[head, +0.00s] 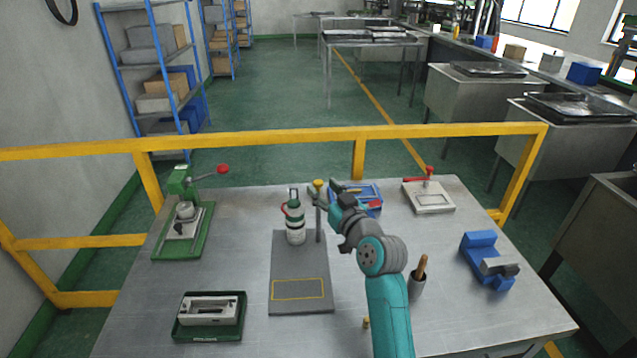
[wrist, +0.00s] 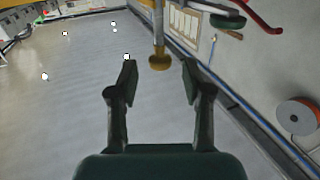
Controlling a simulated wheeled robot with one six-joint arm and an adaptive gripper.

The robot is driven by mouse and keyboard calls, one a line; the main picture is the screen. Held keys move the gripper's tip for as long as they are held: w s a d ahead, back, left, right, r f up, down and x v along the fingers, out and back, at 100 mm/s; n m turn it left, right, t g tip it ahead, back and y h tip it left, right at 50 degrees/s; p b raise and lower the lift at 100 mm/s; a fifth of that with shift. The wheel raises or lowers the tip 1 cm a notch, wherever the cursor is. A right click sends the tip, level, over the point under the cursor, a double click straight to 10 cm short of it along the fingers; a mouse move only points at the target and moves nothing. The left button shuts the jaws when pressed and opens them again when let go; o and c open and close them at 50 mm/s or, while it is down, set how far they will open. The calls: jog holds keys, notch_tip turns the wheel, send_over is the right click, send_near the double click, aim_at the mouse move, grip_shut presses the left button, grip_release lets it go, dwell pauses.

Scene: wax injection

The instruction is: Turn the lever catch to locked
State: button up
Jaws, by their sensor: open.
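A pale plate (head: 428,197) lies at the back right of the table. My gripper (wrist: 158,66) is open and empty in the wrist view. A brass knob on a thin post (wrist: 159,60) shows between or just beyond its fingertips. In the head view my gripper is beside this yellow-topped post (head: 318,185), left of the red-handled lever and apart from it. My wrist hides part of the gripper.
A green and white canister (head: 295,222) stands on a grey board (head: 300,270) next to the post. A blue tray (head: 370,197) lies behind my wrist. A green press (head: 185,220) is left, a blue vise (head: 487,262) right. A yellow rail (head: 300,138) runs behind the table.

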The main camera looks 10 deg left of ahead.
aim_at(320, 186)
jog(key=shift+x, duration=1.7)
grip_shut()
